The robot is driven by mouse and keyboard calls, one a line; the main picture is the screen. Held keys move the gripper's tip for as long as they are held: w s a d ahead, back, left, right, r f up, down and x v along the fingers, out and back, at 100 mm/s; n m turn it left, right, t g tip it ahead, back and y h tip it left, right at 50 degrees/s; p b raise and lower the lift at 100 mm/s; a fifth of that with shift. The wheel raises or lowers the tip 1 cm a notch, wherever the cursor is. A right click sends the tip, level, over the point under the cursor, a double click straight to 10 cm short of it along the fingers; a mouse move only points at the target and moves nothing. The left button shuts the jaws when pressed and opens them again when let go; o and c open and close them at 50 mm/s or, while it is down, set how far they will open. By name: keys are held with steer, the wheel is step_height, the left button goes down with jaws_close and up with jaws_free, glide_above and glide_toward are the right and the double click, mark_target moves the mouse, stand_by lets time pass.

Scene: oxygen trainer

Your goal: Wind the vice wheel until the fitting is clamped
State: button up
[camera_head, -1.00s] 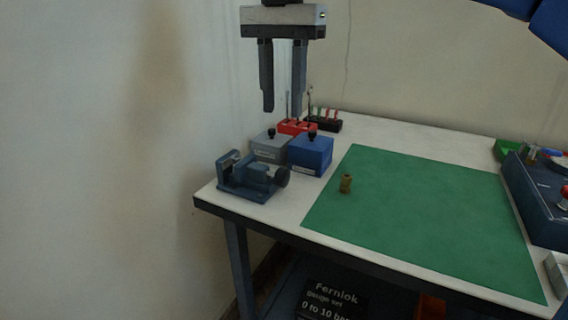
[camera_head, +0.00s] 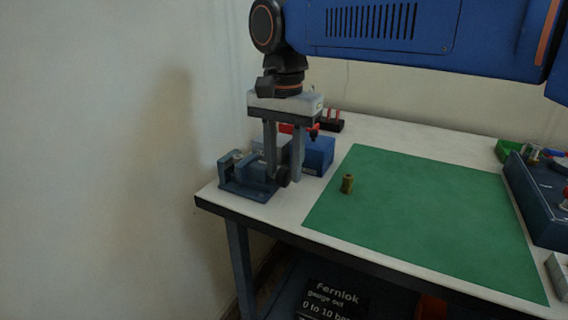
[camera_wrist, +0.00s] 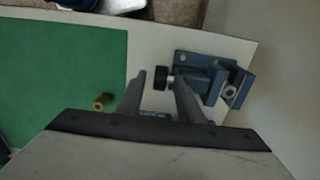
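The blue-grey vice (camera_head: 247,187) stands at the bench's front left corner, and it also shows in the wrist view (camera_wrist: 205,65). Its dark round wheel (camera_wrist: 160,78) is on the side facing the green mat. A small pale ring-shaped piece (camera_wrist: 230,92), perhaps the fitting, sits at the jaws; I cannot tell whether both jaws touch it. My gripper (camera_head: 284,178) points down over the wheel. Its fingers are apart, one on each side of the wheel in the wrist view (camera_wrist: 159,77), with visible gaps. Contact with the wheel does not show.
A brass piece (camera_head: 347,184) stands upright on the green mat (camera_head: 420,220). A blue box (camera_head: 319,155) and a grey box, partly hidden by my gripper, stand behind the vice. A blue unit (camera_head: 540,195) is at the right. The wall is close on the left.

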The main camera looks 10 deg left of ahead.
steer(key=shift+c, duration=0.6)
jaws_close()
steer(key=shift+w, duration=0.15)
steer(key=g, duration=0.1)
steer(key=w+g+y, duration=0.1)
steer(key=g, duration=0.1)
steer(key=shift+d+f, duration=0.15)
steer(key=shift+d, duration=0.05)
steer(key=g, duration=0.2)
steer(key=g+y, duration=0.1)
steer(key=w+g+y, duration=0.1)
steer(key=g, duration=0.1)
steer(key=shift+d+f+g, duration=0.2)
steer(key=shift+f+g, duration=0.1)
steer(key=shift+f, duration=0.1)
